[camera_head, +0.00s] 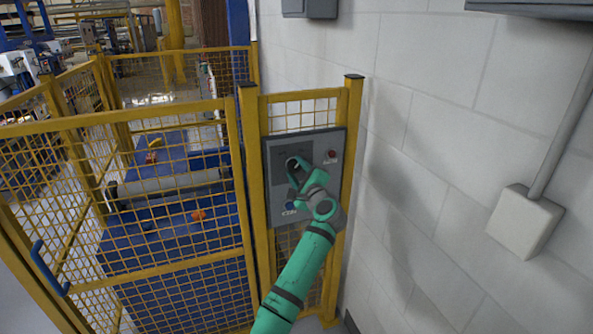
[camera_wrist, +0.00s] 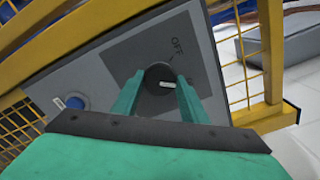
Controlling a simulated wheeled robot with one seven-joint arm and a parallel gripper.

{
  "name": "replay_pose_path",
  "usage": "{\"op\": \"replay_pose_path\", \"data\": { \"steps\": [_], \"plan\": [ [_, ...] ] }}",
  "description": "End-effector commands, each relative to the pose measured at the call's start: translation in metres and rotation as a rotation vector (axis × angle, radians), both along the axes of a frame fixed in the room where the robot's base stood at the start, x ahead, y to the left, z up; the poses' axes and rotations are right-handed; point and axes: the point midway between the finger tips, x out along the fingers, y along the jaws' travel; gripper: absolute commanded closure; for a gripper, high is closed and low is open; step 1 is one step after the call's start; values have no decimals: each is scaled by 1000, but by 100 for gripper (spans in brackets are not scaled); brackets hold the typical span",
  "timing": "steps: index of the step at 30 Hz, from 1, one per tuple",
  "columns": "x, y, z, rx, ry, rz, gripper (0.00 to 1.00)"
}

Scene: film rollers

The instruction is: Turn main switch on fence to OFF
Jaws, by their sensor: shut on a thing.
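The main switch is a dark round knob with a white pointer mark (camera_wrist: 161,82) on a grey control panel (camera_head: 351,150) fixed to the yellow fence. It also shows in the head view (camera_head: 292,163), partly hidden by my gripper. My green gripper (camera_head: 294,175) is at the switch. In the wrist view its two fingers (camera_wrist: 157,85) sit on either side of the knob, shut on it. The word OFF is printed on the plate above the knob. The white mark points to the right in the wrist view, not at OFF.
A red button (camera_head: 332,154) and a blue button (camera_head: 290,205) are on the same panel. A yellow mesh fence gate (camera_head: 125,113) with a blue handle (camera_head: 48,267) is at the left. A white block wall (camera_head: 430,150) stands close at the right, with a junction box (camera_head: 524,220).

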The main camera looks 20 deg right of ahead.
Motion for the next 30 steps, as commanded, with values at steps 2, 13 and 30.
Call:
{"op": "replay_pose_path", "data": {
  "steps": [2, 13, 30],
  "plan": [
    [0, 1, -1, -37, 0, 2, 83],
    [0, 0, -1, -343, -10, 1, 83],
    [0, 1, -1, -873, -29, 1, 83]
  ]
}}
